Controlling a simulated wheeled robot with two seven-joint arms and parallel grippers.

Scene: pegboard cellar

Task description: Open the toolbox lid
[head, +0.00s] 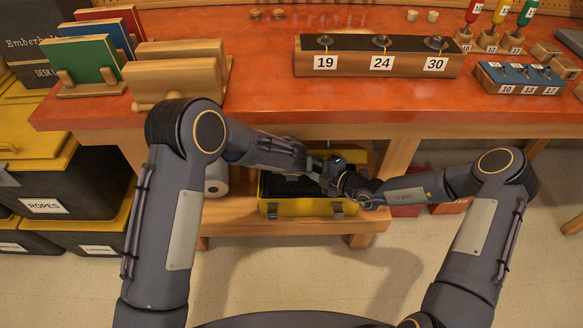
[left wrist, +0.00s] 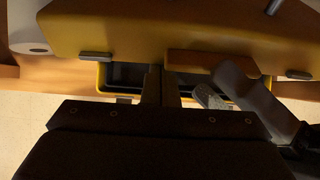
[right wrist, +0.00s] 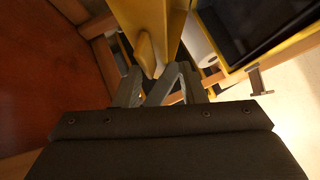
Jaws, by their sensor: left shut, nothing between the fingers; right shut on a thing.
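The yellow toolbox (head: 305,208) sits on the low shelf under the workbench, latches on its front. Its dark interior shows, and the lid (left wrist: 150,28) is raised; the lid also shows in the right wrist view (right wrist: 168,22). My right gripper (head: 340,178) is shut on the lid's wooden-coloured handle (right wrist: 145,53); the handle also shows in the left wrist view (left wrist: 200,60). My left gripper (left wrist: 160,72) is shut and empty in front of the lid, left of the right gripper. My arms partly hide the lid in the head view.
The orange bench top (head: 260,105) overhangs the shelf (head: 225,212). A white paper roll (head: 216,180) stands left of the toolbox. Black bins with yellow lids (head: 75,190) stand at far left. Red boxes (head: 405,210) lie right of the shelf. Floor in front is clear.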

